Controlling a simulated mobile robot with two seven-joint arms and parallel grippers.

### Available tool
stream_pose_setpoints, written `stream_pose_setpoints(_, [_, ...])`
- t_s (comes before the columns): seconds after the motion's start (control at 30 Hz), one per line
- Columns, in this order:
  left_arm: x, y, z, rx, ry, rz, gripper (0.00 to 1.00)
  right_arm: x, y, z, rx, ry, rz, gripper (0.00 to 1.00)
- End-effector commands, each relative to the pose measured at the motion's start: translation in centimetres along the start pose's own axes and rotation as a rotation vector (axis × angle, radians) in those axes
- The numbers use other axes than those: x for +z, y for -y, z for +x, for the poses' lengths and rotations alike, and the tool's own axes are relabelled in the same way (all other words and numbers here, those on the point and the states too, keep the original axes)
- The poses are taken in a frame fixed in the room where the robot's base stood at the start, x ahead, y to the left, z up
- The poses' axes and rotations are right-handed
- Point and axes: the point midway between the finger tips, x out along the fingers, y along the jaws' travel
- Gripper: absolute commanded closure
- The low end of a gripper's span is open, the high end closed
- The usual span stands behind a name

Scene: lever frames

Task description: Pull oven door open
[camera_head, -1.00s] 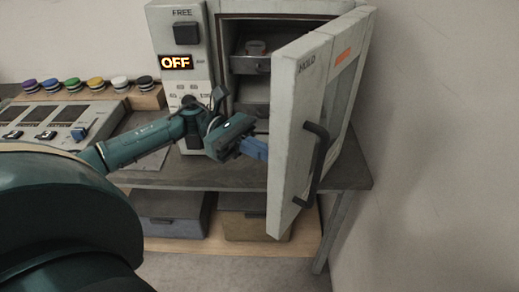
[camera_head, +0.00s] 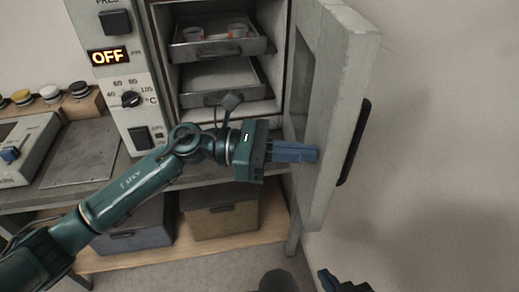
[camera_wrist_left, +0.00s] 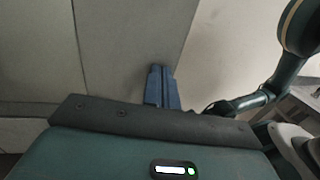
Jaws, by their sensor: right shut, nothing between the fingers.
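The oven door (camera_head: 335,120) is a thick pale slab, swung wide open on the right of the oven. Its dark handle (camera_head: 355,143) is on the far side, facing the wall. My left gripper (camera_head: 314,153) is shut and empty, its blue fingers at the inner side of the door; contact is hard to tell. In the left wrist view its fingers (camera_wrist_left: 161,70) lie together against the pale door surface (camera_wrist_left: 120,50). My right gripper (camera_head: 343,284) is shut and empty at the bottom edge, partly cut off. The oven's opening (camera_head: 275,50) is exposed.
Inside the oven are an upper tray (camera_head: 215,50) holding small cups and a lower tray (camera_head: 225,82). The control panel (camera_head: 120,75) reads OFF. Storage boxes (camera_head: 222,215) sit on the shelf below. The wall (camera_head: 450,120) stands close to the right of the door.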

Motion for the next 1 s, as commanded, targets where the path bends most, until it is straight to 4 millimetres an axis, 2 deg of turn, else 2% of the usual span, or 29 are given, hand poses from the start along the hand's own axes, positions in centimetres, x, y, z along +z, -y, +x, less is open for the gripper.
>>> stream_pose_setpoints(0.1, [-0.1,-0.1,1.6,-0.002,0.001,0.001,1.0,0.3,-0.1,0.1,0.0,0.0,0.006,1.0])
stream_pose_setpoints(0.3, [-0.1,-0.2,2.8,-0.002,0.0,-0.001,1.0,0.4,-0.3,0.2,0.005,-0.001,0.013,1.0])
stream_pose_setpoints(1.0, [-0.2,-0.4,2.7,0.0,-0.001,0.0,1.0,0.6,-0.2,0.5,0.007,-0.003,0.024,1.0])
